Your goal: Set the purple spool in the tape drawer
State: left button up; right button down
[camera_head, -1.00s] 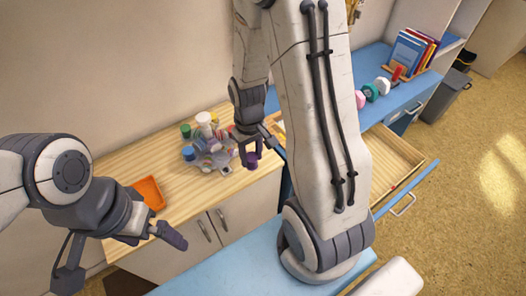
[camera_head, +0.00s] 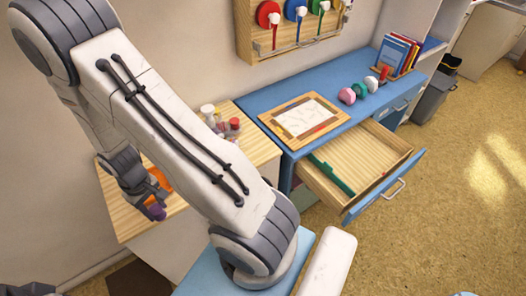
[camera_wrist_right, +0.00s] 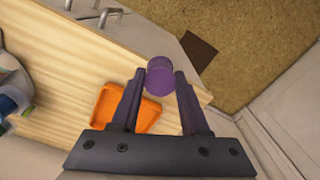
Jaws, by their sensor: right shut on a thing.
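My right gripper (camera_head: 150,205) is shut on the purple spool (camera_head: 157,213), which shows low at the left in the head view, by the wooden counter's front edge. In the right wrist view the spool (camera_wrist_right: 160,78) sits between the fingertips of the right gripper (camera_wrist_right: 159,74), against the counter's edge and the floor beyond. The drawer (camera_head: 383,192) of the blue desk stands pulled out at the right of the head view, far from the spool. A long green piece lies along its left side and a small red thing towards its front. My left gripper is out of view.
An orange tray (camera_wrist_right: 121,108) lies on the wooden counter (camera_wrist_right: 75,75) close to the right gripper. Several bottles (camera_head: 222,122) stand farther back. A framed sheet (camera_head: 305,118) and tape dispensers (camera_head: 347,96) are on the desk. The drawer's middle is clear.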

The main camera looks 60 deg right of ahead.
aim_at(363, 161)
jog(key=u, duration=1)
jog(key=k, duration=1.3)
jog(key=z, duration=1.95)
jog(key=i, duration=0.5)
